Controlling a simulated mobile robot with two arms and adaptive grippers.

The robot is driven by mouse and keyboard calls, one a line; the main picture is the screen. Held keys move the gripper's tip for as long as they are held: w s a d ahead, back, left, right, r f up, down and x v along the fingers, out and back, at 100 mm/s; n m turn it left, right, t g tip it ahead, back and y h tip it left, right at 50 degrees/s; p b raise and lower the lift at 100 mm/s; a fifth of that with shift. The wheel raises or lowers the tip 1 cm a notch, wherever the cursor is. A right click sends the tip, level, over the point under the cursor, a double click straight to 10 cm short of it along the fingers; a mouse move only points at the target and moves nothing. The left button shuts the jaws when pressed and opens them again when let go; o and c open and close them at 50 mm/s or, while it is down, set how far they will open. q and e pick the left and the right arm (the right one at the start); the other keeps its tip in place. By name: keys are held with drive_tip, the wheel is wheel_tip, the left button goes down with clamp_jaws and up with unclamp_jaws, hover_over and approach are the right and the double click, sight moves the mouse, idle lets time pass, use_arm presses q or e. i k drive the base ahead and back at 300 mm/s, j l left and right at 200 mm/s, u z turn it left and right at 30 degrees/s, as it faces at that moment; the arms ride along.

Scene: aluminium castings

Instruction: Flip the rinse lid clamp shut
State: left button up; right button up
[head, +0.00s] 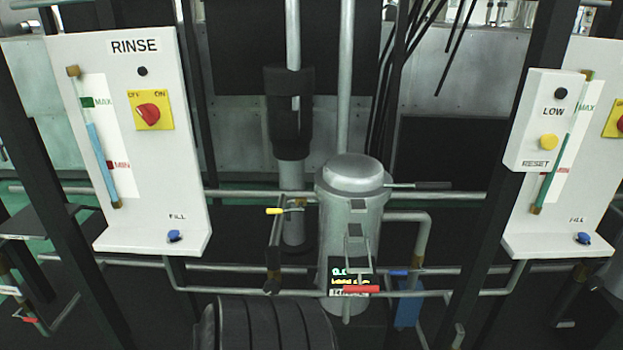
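A grey metal canister (343,220) stands upright in the middle, below and right of the RINSE panel. A round domed lid (352,172) sits on its top. A grey bracket-like part (356,243) hangs down the canister's front, below the lid's rim; it may be the clamp, but I cannot tell for sure or make out its latch. A thin rod with a dark grip (432,185) sticks out to the right at rim height. Neither of my grippers is in view.
The white RINSE panel (125,190) stands at left with a red knob (149,114). Another white panel (532,225) with a yellow RESET button (548,142) is at right. Pipes, a yellow handle (274,211) and a red handle (361,289) crowd the canister. Dark posts flank it.

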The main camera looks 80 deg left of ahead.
sight(360, 273)
drive_tip(key=u, duration=1.9)
drive_tip(key=k+j, duration=0.05)
